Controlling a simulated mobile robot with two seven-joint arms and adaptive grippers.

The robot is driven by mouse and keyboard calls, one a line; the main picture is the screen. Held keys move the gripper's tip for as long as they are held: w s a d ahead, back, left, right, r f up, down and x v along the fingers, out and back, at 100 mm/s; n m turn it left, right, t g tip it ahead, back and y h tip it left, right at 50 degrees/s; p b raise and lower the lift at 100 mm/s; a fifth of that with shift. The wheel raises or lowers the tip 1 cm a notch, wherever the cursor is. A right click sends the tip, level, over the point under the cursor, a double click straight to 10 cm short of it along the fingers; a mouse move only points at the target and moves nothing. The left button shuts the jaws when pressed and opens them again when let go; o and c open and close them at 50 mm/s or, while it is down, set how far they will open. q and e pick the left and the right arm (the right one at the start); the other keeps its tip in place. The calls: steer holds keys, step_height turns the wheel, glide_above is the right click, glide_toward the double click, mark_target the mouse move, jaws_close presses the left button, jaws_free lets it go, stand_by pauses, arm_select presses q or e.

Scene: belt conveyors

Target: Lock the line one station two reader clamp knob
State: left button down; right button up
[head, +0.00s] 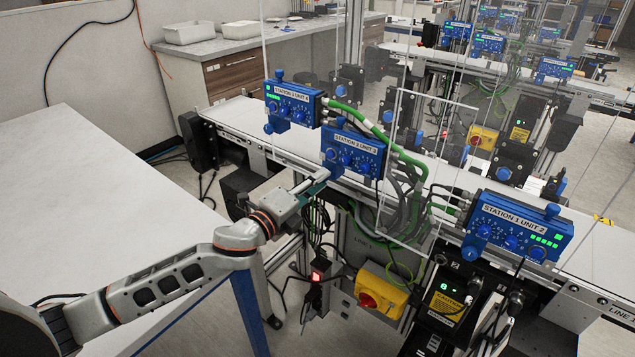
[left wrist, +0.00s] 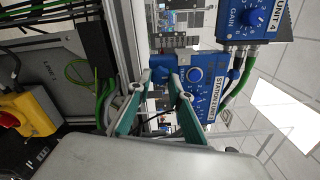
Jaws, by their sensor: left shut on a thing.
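The reader labelled STATION 2 UNIT 3 (head: 352,150) is a blue box with several round dials, the middle of three readers along the near conveyor. Its blue clamp knob (head: 337,173) sticks out at its lower left. My left gripper (head: 318,183) reaches it from the left, its fingers shut on the knob. In the left wrist view the teal fingers (left wrist: 157,88) point at the blue knob (left wrist: 164,66), with the reader (left wrist: 200,82) right behind it. The fingers partly hide the knob, and its turn angle cannot be told. My right gripper is not in view.
Reader STATION 1 UNIT 2 (head: 515,228) stands to the right, another blue reader (head: 293,104) to the left. Green and grey cables (head: 400,165) hang close right of the middle reader. A yellow box with a red knob (head: 382,290) sits below. A white table (head: 90,200) fills the left.

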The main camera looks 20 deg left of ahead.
arm_select(q)
steer(key=c, duration=1.8)
jaws_free()
steer(key=v, duration=1.2)
steer(key=s+f+n+g+y, duration=0.4)
steer(key=f+n, duration=0.6)
steer(key=f, duration=0.7)
steer(key=s+f+n+g, duration=0.1)
steer(key=s+f+n, duration=0.2)
steer(key=s+f, duration=0.2)
steer(key=s+d+f+n, duration=0.1)
steer(key=s+f+n, duration=0.3)
steer(key=f, duration=0.3)
steer(key=s+d+f+n+g, duration=0.1)
steer(key=s+f+n, duration=0.3)
steer(key=s, duration=0.3)
steer(key=shift+f+g, duration=0.3)
steer(key=shift+f, duration=0.6)
